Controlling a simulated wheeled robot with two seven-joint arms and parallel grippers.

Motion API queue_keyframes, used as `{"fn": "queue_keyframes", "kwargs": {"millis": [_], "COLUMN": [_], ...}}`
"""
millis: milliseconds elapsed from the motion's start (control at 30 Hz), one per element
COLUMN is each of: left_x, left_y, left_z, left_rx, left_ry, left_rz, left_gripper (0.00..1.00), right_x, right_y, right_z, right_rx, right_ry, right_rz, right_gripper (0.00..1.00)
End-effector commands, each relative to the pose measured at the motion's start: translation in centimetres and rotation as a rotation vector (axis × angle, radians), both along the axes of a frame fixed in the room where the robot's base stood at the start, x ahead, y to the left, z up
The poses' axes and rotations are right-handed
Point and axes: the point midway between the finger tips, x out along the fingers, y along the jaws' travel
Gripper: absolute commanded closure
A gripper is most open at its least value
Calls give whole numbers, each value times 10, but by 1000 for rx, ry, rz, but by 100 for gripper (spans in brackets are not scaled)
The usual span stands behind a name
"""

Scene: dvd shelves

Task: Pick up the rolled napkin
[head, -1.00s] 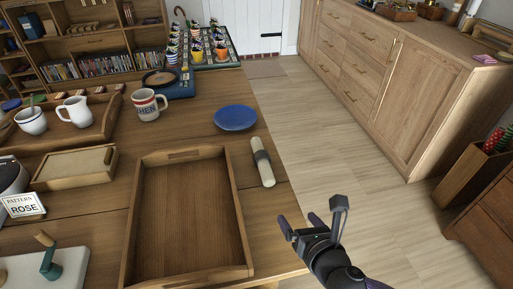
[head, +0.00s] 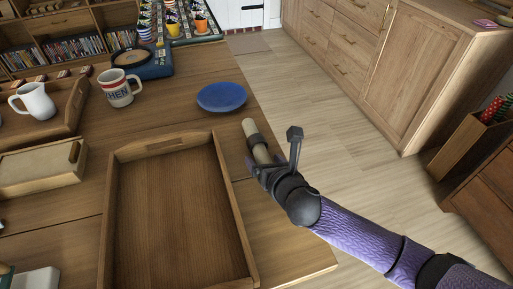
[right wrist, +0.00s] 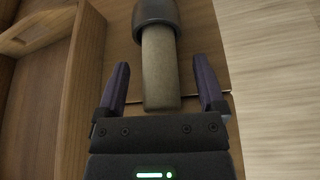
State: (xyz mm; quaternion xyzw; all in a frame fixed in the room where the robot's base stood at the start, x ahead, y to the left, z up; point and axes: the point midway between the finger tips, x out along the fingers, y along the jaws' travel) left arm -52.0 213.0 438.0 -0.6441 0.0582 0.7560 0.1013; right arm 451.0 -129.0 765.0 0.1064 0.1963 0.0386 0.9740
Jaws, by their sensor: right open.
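The rolled napkin (head: 250,129) lies on the wooden table between the empty tray and the table's right edge. It is beige with a dark ring around it. My right gripper (head: 274,152) is at its near end, in front of part of it in the head view. In the right wrist view, the napkin (right wrist: 160,75) extends between the two open fingers of my right gripper (right wrist: 163,85), with a gap on each side. The dark ring lies beyond the fingertips. My left gripper is not in view.
The empty wooden tray (head: 112,215) stands just left of the napkin. A blue plate (head: 221,96) lies behind the napkin. A striped mug (head: 118,90) and a white pitcher (head: 36,101) are farther left. Open floor lies right of the table.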

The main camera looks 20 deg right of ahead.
Motion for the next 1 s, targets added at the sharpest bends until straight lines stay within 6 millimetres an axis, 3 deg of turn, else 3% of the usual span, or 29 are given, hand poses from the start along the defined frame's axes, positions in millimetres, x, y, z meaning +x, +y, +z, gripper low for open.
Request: {"fn": "queue_keyframes", "kwargs": {"millis": [133,533,1000], "left_x": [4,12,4], "left_y": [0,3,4], "left_z": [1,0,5], "left_rx": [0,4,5], "left_ry": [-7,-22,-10], "left_rz": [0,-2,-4], "left_gripper": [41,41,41], "right_x": [0,-1,0], "right_y": [0,0,-5], "right_z": [2,1,3], "right_rx": [0,0,-2], "right_ry": [-1,-1,-1], "right_rz": [0,0,-3], "right_gripper": [14,98,100]}}
